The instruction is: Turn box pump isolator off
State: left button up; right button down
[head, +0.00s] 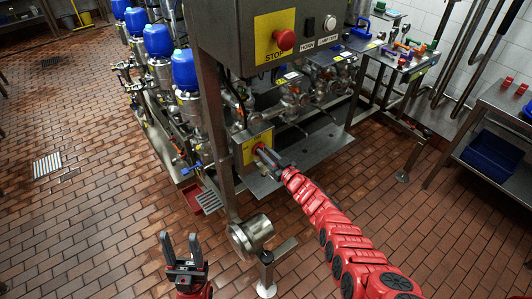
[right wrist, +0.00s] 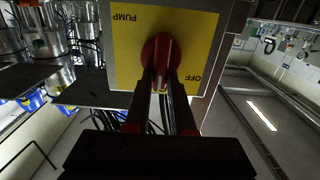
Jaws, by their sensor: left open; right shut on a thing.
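The pump isolator is a grey box with a yellow plate (head: 249,150) on the frame's post. In the right wrist view the yellow plate (right wrist: 195,35) appears upside down, with PUMP at the left and OFF at the lower right. Its red knob (right wrist: 161,48) sits in the middle of the plate. My right gripper (right wrist: 161,82) is shut on the red knob, one finger on each side of its grip. In the head view my right gripper (head: 270,157) partly covers the knob. My left gripper (head: 182,246) is open and empty above the floor at lower left.
Above the isolator is a control box with a red STOP button (head: 284,39). Blue-capped valves (head: 185,68) stand in a row at left. A round steel part (head: 251,232) is just right of my left gripper. The tiled floor at left is mostly clear.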

jog(key=shift+a+n, duration=0.1)
jog(key=shift+n, duration=0.3)
jog(key=shift+s+a+n, duration=0.1)
jog(key=shift+s+n, duration=0.05)
jog(key=shift+n, duration=0.85)
jog(key=shift+s+a+f+n, duration=0.1)
jog(key=shift+f+n, duration=0.1)
jog(key=shift+n, duration=0.7)
jog(key=shift+a+n, duration=0.1)
jog(key=shift+n, duration=0.8)
jog(key=shift+s+a+f+n+b, duration=0.1)
jog(key=shift+f+n+b, duration=0.15)
jog(key=shift+n+b, duration=1.45)
jog(key=shift+s+a+f+n+b, duration=0.1)
jog(key=shift+f+n+b, duration=0.2)
jog(key=shift+n+b, duration=1.35)
jog(key=shift+s+a+f+n+b, duration=0.2)
jog(key=shift+n+b, duration=0.7)
jog(key=shift+n, duration=1.55)
jog(key=shift+w+d, duration=0.1)
jog(key=shift+d, duration=0.05)
